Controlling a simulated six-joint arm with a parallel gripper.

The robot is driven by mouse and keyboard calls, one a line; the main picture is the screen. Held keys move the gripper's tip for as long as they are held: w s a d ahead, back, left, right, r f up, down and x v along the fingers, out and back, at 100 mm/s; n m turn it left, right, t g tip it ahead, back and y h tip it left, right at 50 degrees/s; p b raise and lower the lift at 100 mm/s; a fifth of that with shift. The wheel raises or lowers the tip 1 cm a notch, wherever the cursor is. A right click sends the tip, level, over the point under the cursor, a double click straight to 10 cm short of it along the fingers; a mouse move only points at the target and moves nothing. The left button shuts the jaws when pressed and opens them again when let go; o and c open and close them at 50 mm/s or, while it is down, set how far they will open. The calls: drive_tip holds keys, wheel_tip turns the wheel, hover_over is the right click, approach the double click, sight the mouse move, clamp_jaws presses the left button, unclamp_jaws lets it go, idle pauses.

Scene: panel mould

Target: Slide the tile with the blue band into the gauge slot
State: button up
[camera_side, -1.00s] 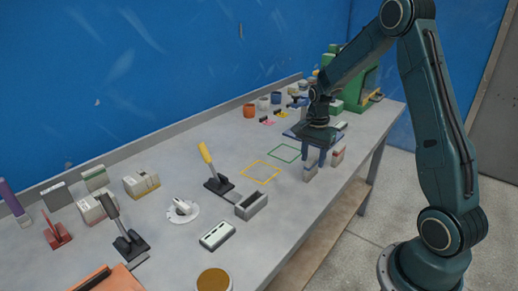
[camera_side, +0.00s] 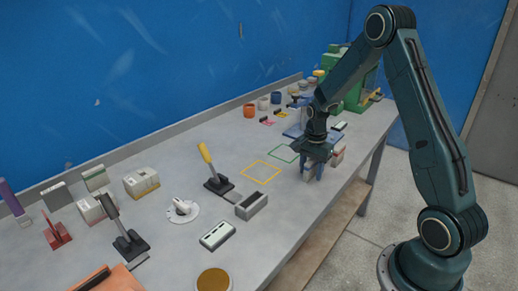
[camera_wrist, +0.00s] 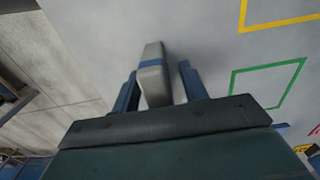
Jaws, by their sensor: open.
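The tile with the blue band (camera_wrist: 152,85) is a pale grey block standing on the bench, with the band across its top in the wrist view. My gripper (camera_wrist: 158,72) is open, with one blue finger on each side of the tile. A gap shows between the tile and the right finger; the left finger is close to it, and I cannot tell if it touches. In the side view my gripper (camera_side: 312,168) is low over the bench and mostly hides the tile. I cannot tell for sure which fixture is the gauge slot.
Another small block (camera_side: 338,156) stands just right of my gripper. Yellow (camera_side: 261,172) and green (camera_side: 284,153) outlines on the bench are empty.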

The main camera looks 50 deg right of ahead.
clamp_jaws()
drive_tip(key=shift+r, duration=0.15)
wheel_tip(320, 180, up, 20)
idle(0.8)
idle(0.5)
drive_tip(key=w+a+f, duration=0.2)
drive_tip(key=a+f, duration=0.2)
drive_tip(key=a, duration=0.7)
drive_tip(key=w+a+f, duration=0.3)
drive_tip(key=a+f, duration=0.2)
drive_tip(key=a, duration=0.7)
drive_tip(key=shift+w+f, duration=0.2)
drive_tip(key=shift+w, duration=0.05)
